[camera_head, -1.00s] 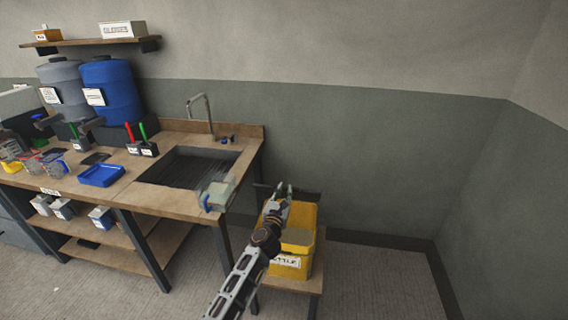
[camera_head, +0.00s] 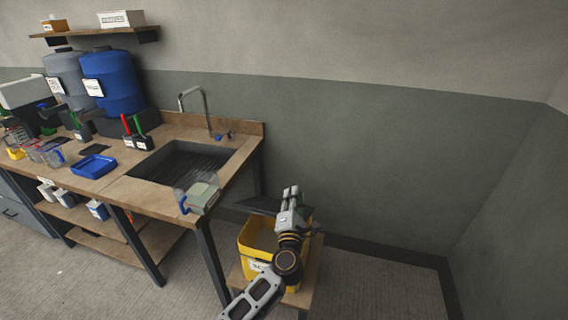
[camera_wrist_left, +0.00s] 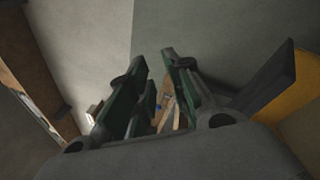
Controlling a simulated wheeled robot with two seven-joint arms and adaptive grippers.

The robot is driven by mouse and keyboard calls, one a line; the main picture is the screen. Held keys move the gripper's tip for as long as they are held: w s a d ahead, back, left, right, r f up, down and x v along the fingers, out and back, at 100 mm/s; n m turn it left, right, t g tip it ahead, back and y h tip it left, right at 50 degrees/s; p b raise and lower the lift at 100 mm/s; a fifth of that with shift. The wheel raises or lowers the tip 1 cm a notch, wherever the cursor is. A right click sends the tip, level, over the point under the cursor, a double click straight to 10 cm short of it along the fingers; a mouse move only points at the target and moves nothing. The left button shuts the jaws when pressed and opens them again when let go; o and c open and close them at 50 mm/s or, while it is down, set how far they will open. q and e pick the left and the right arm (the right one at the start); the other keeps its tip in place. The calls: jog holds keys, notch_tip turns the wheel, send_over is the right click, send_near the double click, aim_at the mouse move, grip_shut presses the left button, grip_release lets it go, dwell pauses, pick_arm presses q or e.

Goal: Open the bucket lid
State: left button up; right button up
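The yellow bucket (camera_head: 250,240) stands on a low wooden stand right of the workbench. Its top is uncovered at the left, where its inside shows. A dark flat panel (camera_head: 256,204), seemingly its lid, is raised along the bucket's far side. My left gripper (camera_head: 290,192) is above the bucket's right part, in front of the panel, and its arm hides part of the bucket. In the left wrist view the fingers (camera_wrist_left: 153,65) are apart with nothing held between them. The panel (camera_wrist_left: 268,80) and yellow bucket (camera_wrist_left: 295,105) show at right there. My right gripper is out of view.
A clear jug (camera_head: 201,197) stands at the workbench's near right corner, close to my left arm. The sink (camera_head: 180,163) and a blue tray (camera_head: 94,166) are farther left. The wall is close behind the bucket; floor to the right is clear.

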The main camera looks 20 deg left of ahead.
pick_arm(q)
jog(key=a+y, duration=0.1)
jog(key=a+r+m+y, duration=0.1)
jog(key=a+y, duration=0.1)
jog(key=shift+s+a+r+m+g, duration=0.2)
jog(key=shift+s+a+m+g, duration=0.1)
jog(key=shift+s+a+m, duration=0.1)
jog(key=shift+s+a, duration=0.15)
jog(key=shift+a, duration=0.05)
jog(key=w+a+r+m, duration=0.1)
jog(key=w+a, duration=0.4)
jog(key=w, duration=0.7)
jog(key=shift+w+a+r+m+y+p, duration=0.25)
jog(key=shift+r+m+y+p, duration=0.1)
jog(key=shift+r, duration=0.25)
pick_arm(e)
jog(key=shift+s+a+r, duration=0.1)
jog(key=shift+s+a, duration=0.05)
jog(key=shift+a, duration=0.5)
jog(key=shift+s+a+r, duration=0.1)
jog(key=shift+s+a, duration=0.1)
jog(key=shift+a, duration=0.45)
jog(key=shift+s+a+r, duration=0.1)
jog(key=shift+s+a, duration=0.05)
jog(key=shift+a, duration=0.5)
